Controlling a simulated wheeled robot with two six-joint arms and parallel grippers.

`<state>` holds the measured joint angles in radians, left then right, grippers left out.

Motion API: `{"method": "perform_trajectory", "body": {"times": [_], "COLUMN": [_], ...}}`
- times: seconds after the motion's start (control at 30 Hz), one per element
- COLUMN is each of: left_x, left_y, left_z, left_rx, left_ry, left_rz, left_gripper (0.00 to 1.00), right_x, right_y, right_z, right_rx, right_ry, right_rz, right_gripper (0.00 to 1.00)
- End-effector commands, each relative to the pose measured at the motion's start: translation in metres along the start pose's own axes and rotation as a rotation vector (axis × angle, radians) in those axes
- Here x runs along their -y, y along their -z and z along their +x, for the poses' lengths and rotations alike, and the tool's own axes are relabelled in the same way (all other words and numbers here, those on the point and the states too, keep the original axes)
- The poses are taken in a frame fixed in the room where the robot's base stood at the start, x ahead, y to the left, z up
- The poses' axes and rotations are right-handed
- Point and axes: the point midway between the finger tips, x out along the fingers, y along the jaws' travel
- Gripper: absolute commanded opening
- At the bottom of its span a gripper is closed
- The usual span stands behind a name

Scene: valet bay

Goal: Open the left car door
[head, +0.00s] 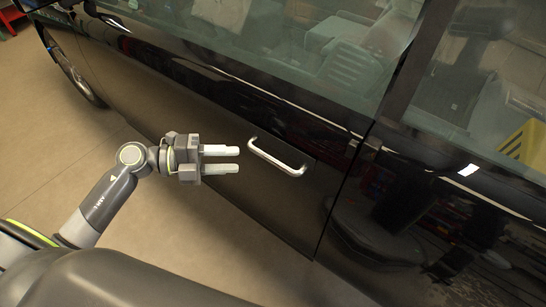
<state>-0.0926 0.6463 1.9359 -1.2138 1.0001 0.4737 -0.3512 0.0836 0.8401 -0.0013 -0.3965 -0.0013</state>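The left car door (240,105) is glossy black and fills the middle of the head view, with a large window above. It looks shut, flush with the panel to its right. A silver bar handle (278,158) is fixed on it, left of the dark vertical seam. My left gripper (239,159) is just left of the handle, its two pale fingers pointing right at it. The fingers are apart with nothing between them, and a small gap seems to separate them from the handle. My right gripper is out of the picture.
The tan floor (150,225) is clear beside the car. A front wheel (75,70) shows at the upper left, with a red object (8,22) beyond it. The rear body panel (430,215) continues right of the door seam, with reflections on it.

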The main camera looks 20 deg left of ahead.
Motion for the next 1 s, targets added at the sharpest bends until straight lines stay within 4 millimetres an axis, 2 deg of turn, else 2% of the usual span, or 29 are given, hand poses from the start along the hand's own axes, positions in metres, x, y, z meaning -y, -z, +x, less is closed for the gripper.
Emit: {"method": "perform_trajectory", "body": {"times": [0.6,0.8,1.0], "left_x": [0.001,0.001,0.0], "left_y": [0.0,-0.001,0.0], "left_z": [0.088,0.103,0.107], "left_rx": [0.0,0.001,0.001], "left_ry": [0.004,0.002,0.0], "left_rz": [-0.004,-0.001,-0.002], "left_gripper": [0.38,0.38,0.38], "right_x": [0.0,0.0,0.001], "right_y": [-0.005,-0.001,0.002], "right_z": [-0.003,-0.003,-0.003], "right_rx": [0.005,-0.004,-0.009], "right_ry": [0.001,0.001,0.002], "right_rz": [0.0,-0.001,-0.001], "right_gripper": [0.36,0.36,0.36]}}
